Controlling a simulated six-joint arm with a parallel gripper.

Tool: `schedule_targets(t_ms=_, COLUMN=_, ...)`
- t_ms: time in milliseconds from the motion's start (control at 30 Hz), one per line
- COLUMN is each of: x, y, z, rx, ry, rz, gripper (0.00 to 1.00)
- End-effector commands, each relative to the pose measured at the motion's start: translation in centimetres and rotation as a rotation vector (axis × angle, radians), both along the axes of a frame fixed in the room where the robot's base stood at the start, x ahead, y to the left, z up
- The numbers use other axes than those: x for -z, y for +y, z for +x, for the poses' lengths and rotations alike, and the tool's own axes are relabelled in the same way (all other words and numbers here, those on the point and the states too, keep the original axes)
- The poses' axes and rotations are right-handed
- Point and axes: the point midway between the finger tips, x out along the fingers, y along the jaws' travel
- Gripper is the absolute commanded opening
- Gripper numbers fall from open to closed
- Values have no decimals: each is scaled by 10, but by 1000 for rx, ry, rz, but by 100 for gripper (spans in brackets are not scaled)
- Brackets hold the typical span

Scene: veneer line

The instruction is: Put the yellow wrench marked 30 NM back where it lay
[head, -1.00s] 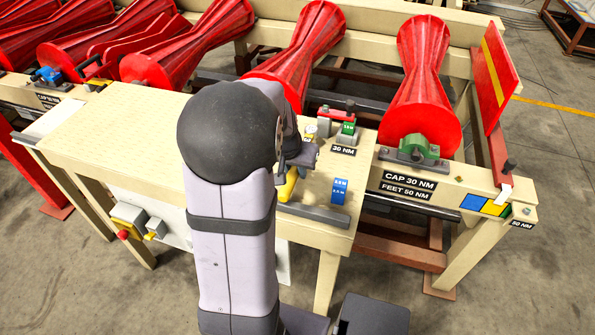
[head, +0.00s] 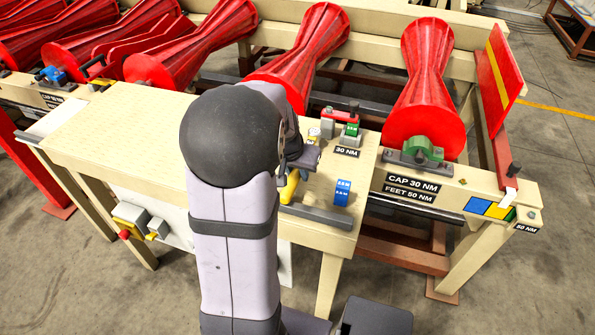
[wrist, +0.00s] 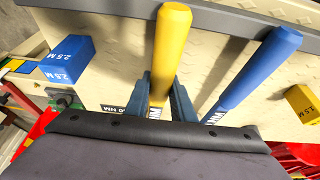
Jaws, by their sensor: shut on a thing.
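The yellow wrench (head: 289,188) shows only in part in the head view, past my arm, above the cream bench. In the wrist view its yellow handle (wrist: 172,42) runs up the middle, with part of a printed "NM" near the jaws. My gripper (wrist: 164,98) is shut on it, with a finger on each side. My wrist housing hides the wrench's other end. A dark label "30 NM" (head: 346,152) is on the bench; part of it shows in the wrist view (wrist: 117,109). I cannot tell whether the wrench touches the bench.
A blue wrench (wrist: 255,72) lies right of the yellow one in the wrist view. A blue block marked 2.5 M (head: 343,192), a grey rail (head: 325,217) and a green-topped fixture (head: 351,132) are close by. A yellow block (wrist: 303,103) stands at right. The bench's left part is clear.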

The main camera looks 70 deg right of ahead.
Motion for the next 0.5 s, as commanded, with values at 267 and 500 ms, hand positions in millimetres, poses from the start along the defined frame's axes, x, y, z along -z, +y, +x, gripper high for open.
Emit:
schedule_targets(t_ms=267, x=5, y=-1, z=0, rx=0, ry=-1, rz=-3, gripper=0)
schedule_targets(t_ms=500, x=5, y=-1, z=0, rx=0, ry=-1, rz=-3, gripper=0)
